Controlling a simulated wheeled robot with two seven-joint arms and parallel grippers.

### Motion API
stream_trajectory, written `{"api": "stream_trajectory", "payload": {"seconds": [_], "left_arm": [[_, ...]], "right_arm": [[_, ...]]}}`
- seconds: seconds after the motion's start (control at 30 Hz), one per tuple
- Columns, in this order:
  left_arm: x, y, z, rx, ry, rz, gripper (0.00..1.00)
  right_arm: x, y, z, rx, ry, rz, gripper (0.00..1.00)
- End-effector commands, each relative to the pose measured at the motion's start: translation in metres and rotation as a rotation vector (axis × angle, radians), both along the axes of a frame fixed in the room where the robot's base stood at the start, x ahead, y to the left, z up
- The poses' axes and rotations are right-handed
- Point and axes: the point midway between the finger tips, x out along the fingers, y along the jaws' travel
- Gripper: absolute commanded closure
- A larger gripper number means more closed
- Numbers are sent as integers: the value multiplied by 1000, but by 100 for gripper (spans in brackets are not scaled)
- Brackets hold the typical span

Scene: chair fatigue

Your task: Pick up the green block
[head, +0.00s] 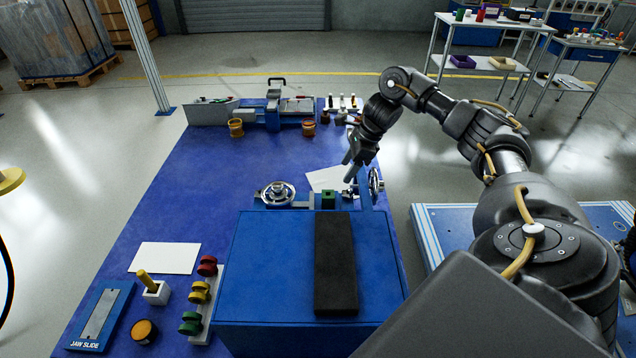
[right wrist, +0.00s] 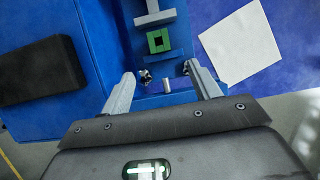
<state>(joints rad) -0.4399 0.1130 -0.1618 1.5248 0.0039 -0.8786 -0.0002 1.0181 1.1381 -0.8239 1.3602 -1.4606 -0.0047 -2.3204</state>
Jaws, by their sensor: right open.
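The green block (head: 328,199) is small and sits on the blue and grey fixture just beyond the big blue box, near the middle of the table. My left gripper is not in view.
A blue box (head: 265,270) carries a black slab (head: 335,260) in front of the block. Handwheels (head: 277,194) flank the fixture. A white sheet (head: 322,178) lies behind it. Red, yellow and green knobs (head: 200,292) stand at the left. The table's left middle is clear.

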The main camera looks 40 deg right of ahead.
Motion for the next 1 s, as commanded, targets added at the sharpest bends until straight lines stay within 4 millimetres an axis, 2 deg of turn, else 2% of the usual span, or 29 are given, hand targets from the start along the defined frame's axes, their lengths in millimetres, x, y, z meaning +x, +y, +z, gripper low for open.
{"api": "stream_trajectory", "payload": {"seconds": [0.17,0.5,0.67,0.8,1.0], "left_arm": [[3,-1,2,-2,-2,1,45],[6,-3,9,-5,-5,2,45],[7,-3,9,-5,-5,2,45],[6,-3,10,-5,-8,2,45],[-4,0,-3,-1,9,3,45]], "right_arm": [[3,3,-6,1,3,5,38],[14,17,-49,3,3,1,38],[16,19,-54,2,1,1,38],[20,25,-67,3,4,0,38],[29,34,-92,3,2,-1,38]]}}
